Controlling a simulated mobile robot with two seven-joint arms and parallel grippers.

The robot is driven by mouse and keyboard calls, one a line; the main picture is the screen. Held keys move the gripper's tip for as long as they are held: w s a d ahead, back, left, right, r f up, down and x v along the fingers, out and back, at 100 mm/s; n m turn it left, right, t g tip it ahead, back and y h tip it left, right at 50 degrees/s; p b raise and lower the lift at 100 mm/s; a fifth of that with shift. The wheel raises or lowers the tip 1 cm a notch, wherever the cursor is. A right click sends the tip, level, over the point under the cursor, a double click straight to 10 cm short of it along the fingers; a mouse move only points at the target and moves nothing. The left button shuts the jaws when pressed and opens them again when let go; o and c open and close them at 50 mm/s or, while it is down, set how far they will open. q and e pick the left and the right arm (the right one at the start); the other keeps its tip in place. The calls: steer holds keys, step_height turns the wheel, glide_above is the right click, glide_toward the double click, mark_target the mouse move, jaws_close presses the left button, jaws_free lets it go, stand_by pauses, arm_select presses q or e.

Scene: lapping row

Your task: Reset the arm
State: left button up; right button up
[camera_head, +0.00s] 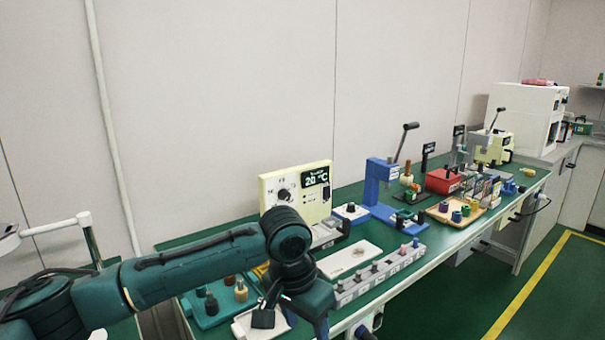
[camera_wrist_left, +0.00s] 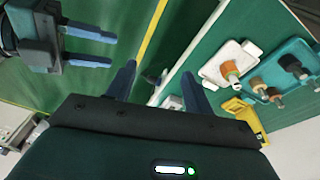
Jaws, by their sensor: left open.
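My left arm (camera_head: 190,262) comes in from the left in the head view and bends down at its far end in front of the bench. Its fingertips are out of that view. In the left wrist view my left gripper (camera_wrist_left: 158,70) is open, with its two fingers apart and nothing held between them. It hangs by the bench's front edge, beside the white tray and the teal tray. My right gripper (camera_wrist_left: 113,48) shows at the upper left of the left wrist view, over the green floor. Its two fingers are apart with nothing between them.
The white tray (camera_wrist_left: 216,72) holds an orange-topped piece; the teal tray (camera_head: 205,318) holds several pegs. Behind stand a cream control box (camera_head: 318,190), a blue press (camera_head: 376,185) and a grey block row (camera_head: 385,277). Floor with a yellow line (camera_head: 530,285) is clear at right.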

arm_select(q)
steer(key=s+d+f+n+t+h+p, duration=0.2)
steer(key=s+d+f+t+h+p, duration=0.1)
steer(key=s+d+f+h+p, duration=0.35)
steer(key=s+a+f+n+t+y+p, duration=0.1)
steer(key=s+a+f+t, duration=0.1)
steer(key=a, duration=0.5)
steer(key=s+a+f+n+t+y+p, duration=0.1)
steer(key=s+a+f+t+y, duration=0.1)
steer(key=s+a, duration=0.3)
steer(key=s+a+f+n+t+y, duration=0.1)
steer(key=s+a+f+t+y, duration=0.1)
steer(key=a, duration=0.7)
steer(key=shift+s+a+f+t+p, duration=0.35)
steer(key=shift+s+f, duration=0.25)
steer(key=shift+s, duration=0.6)
arm_select(e)
steer(key=s+d+f+m+h, duration=0.1)
steer(key=s+f+m+h, duration=0.1)
steer(key=s, duration=0.4)
steer(key=s+d+f+m+h, duration=0.1)
steer(key=s+f+m+h, duration=0.1)
steer(key=s, duration=0.5)
steer(key=shift+s, duration=0.2)
